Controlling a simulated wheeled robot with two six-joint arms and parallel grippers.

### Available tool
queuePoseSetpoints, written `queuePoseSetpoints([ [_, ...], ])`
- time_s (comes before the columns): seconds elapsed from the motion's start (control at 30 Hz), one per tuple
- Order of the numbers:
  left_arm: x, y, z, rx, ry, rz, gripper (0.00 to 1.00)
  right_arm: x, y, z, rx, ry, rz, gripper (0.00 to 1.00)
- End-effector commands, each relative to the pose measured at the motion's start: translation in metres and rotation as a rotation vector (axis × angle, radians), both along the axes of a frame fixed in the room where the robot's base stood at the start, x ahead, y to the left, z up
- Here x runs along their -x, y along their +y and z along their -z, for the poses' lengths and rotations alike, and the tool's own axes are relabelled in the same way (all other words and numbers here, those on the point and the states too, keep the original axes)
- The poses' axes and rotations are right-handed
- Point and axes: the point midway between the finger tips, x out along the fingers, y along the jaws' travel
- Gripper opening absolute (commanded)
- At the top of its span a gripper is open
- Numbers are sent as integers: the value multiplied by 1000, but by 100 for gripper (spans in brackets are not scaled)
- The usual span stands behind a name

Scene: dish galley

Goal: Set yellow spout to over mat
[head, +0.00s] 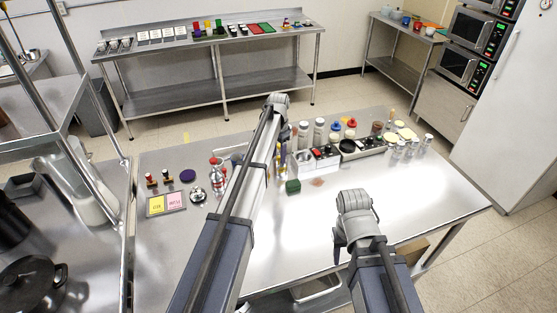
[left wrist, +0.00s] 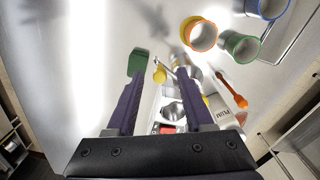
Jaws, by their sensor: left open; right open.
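A yellow spout end (left wrist: 159,74) on a thin silvery stem shows in the left wrist view, between the fingertips of my left gripper (left wrist: 161,76). The gripper is open, with its two purple fingers apart on either side; I cannot tell how near they are in depth. In the head view my left arm reaches over the table and hides most of this gripper and the spout. My right gripper (head: 337,248) is open, apart from everything, over the bare front right of the table. I cannot pick out the mat with certainty.
A green block (head: 293,187) lies beside my left arm. A white bin (head: 318,163), shakers and bottles stand behind it. A card tray (head: 166,213) with yellow and pink cards lies at left. In the left wrist view, cups (left wrist: 199,34) stand beyond the spout. The table's front right is clear.

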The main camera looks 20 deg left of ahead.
Motion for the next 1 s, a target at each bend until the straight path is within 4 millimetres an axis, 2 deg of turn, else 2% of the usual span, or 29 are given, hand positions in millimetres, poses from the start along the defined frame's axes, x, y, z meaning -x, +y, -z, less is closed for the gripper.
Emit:
queuePoseSetpoints([
  [0.27,0,0,1,0,0,0,52,0,0,1,0,0,-1,50],
  [0.73,0,0,1,0,0,0,0,0,0,1,0,0,0,50],
  [1.0,0,0,1,0,0,0,0,0,0,1,0,0,0,50],
])
